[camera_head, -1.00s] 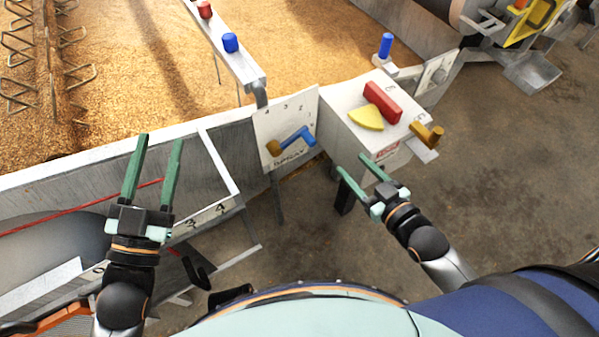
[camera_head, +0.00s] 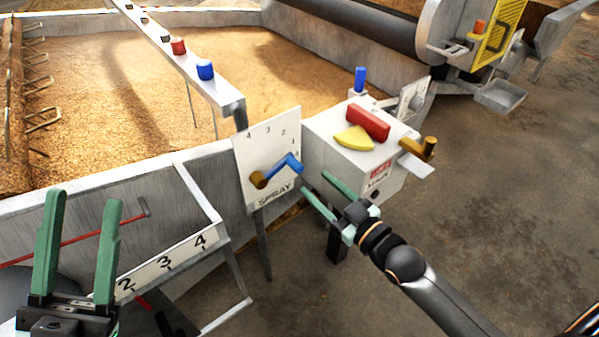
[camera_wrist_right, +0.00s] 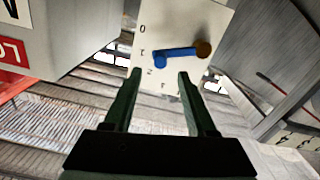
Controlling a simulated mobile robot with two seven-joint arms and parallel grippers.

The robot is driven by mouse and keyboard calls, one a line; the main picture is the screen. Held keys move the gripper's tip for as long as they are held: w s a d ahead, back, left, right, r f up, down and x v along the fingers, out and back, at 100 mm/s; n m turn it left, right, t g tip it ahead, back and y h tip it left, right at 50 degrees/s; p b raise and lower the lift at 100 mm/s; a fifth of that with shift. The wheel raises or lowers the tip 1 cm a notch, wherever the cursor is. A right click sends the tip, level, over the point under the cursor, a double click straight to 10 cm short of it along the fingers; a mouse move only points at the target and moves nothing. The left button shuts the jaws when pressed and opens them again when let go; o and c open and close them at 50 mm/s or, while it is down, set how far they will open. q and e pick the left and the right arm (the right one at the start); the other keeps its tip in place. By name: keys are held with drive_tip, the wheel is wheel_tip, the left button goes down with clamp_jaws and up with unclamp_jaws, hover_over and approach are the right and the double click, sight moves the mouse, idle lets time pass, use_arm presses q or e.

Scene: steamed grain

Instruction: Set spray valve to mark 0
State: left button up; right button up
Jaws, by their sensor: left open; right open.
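The white spray plate (camera_head: 265,145) carries marks 0 to 4 and the word SPRAY. Its valve lever has a brown pivot knob (camera_head: 258,180) and a blue handle (camera_head: 289,162). The blue end points toward the side with the low marks, around mark 1; I cannot tell its exact setting. In the right wrist view the handle (camera_wrist_right: 176,55) lies beyond the fingertips, near marks 1 and 2. My right gripper (camera_head: 314,183) is open and empty, below and right of the handle, apart from it. My left gripper (camera_head: 82,198) is open and empty at the far left.
A white box (camera_head: 340,160) with a red bar (camera_head: 368,122), yellow wedge (camera_head: 353,138) and brown-knobbed lever (camera_head: 424,148) stands just right of the plate. A numbered rail (camera_head: 165,262) lies near my left gripper. Floor at right is open.

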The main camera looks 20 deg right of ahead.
sight(300, 170)
drive_tip(key=shift+b+x, duration=0.95)
drive_tip(key=shift+x, duration=2.65)
drive_tip(key=shift+f, duration=0.1)
drive_tip(key=shift+c, duration=0.3)
clamp_jaws()
